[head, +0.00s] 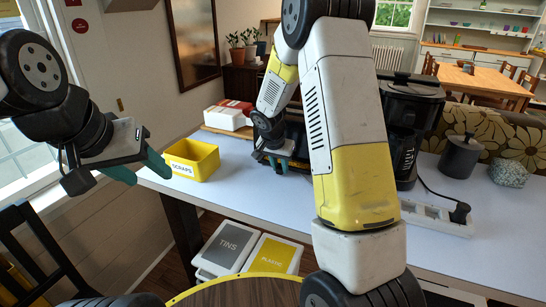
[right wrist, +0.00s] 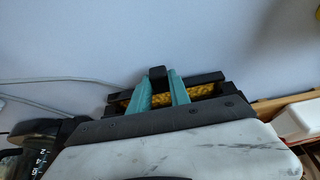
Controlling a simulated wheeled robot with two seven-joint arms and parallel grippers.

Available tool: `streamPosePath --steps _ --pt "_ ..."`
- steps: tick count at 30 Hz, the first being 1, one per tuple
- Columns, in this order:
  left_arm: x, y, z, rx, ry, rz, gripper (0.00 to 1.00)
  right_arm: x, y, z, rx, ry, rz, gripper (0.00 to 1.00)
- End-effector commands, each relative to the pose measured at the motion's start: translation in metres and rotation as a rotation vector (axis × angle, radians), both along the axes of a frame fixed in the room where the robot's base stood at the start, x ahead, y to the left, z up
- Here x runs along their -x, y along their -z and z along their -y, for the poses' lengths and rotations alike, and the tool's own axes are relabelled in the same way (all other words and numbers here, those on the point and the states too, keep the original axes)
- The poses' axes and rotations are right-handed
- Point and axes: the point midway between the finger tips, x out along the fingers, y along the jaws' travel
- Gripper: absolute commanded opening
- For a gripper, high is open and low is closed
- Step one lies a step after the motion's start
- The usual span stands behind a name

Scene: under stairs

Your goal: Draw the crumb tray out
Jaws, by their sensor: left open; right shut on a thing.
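My right gripper (right wrist: 162,88) is shut on a dark, narrow crumb tray (right wrist: 205,88). Golden-yellow crumb-like stuff shows in the tray on both sides of the teal fingers, and a small black tab stands between them. In the head view my right gripper (head: 274,162) is low over the table, beside a dark object that my own arm mostly hides. I cannot tell how far the tray is out. My left gripper (head: 138,172) is open and empty, in the air at the left, in front of the yellow SCRAPS box.
The yellow SCRAPS box (head: 193,160) stands on the white table (head: 240,190) near its left end. A red-and-white box (head: 228,115) is behind it. A coffee maker (head: 408,110), a power strip (head: 435,217) and a dark canister (head: 461,155) are at right. TINS (head: 225,247) and yellow (head: 273,256) bins stand below.

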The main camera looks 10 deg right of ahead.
Motion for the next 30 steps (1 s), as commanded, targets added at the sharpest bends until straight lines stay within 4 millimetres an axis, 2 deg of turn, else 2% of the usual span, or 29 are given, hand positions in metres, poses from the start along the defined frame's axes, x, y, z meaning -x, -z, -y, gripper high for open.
streamPosePath --steps 30 --pt "0.000 0.000 0.000 0.000 0.000 0.000 0.52 0.051 -0.001 -0.035 0.000 -0.002 0.001 0.00"
